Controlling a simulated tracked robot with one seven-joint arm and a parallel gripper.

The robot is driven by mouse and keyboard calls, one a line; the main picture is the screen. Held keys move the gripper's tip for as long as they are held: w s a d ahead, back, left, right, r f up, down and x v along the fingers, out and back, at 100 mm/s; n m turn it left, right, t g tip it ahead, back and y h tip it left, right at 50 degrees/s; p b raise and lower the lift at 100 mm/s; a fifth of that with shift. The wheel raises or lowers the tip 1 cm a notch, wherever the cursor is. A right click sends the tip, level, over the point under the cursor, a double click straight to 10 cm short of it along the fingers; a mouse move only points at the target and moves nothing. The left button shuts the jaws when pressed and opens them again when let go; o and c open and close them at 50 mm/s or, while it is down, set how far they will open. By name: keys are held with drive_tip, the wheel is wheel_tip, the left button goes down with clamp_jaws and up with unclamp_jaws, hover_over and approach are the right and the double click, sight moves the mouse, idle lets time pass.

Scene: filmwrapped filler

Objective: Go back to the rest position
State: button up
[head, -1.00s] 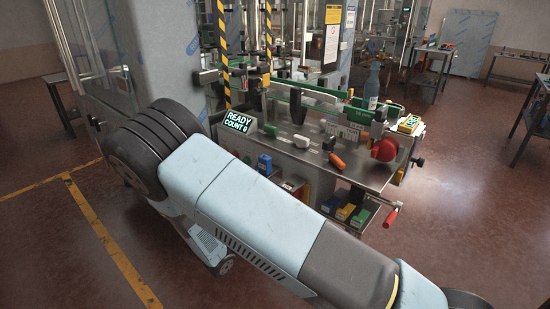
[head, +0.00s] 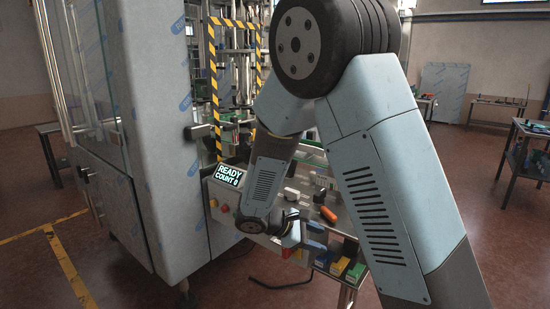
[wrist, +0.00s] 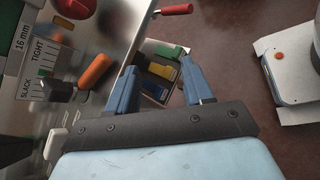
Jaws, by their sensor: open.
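My arm is folded in the head view, its elbow high and its forearm hanging down in front of the filling machine's steel worktop (head: 300,205). My gripper (head: 322,237) is at the worktop's front edge, above and beside the coloured bins (head: 342,267). In the wrist view, the two blue fingers of my gripper (wrist: 158,69) stand well apart. Nothing is held between them. The green, yellow and blue bins (wrist: 163,72) show beyond the fingers, lower down. The rest position itself is not marked in any view.
A red-handled crank (wrist: 175,9) juts from the worktop edge. Open floor (head: 500,240) lies to the right.

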drive_tip(key=s+d+r+m+t+y, duration=0.1)
drive_tip(key=s+d+r+m+y, duration=0.4)
drive_tip(key=s+r, duration=0.5)
drive_tip(key=s+d+r+m+t+y, duration=0.1)
drive_tip(key=s+d+r+m+y, duration=0.5)
drive_tip(key=s+r+m, duration=0.4)
drive_tip(key=shift+s+d+r+t, duration=0.4)
drive_tip(key=shift+s+d+r, duration=0.2)
drive_tip(key=shift+r, duration=0.25)
drive_tip(key=shift+c, duration=0.5)
idle(0.4)
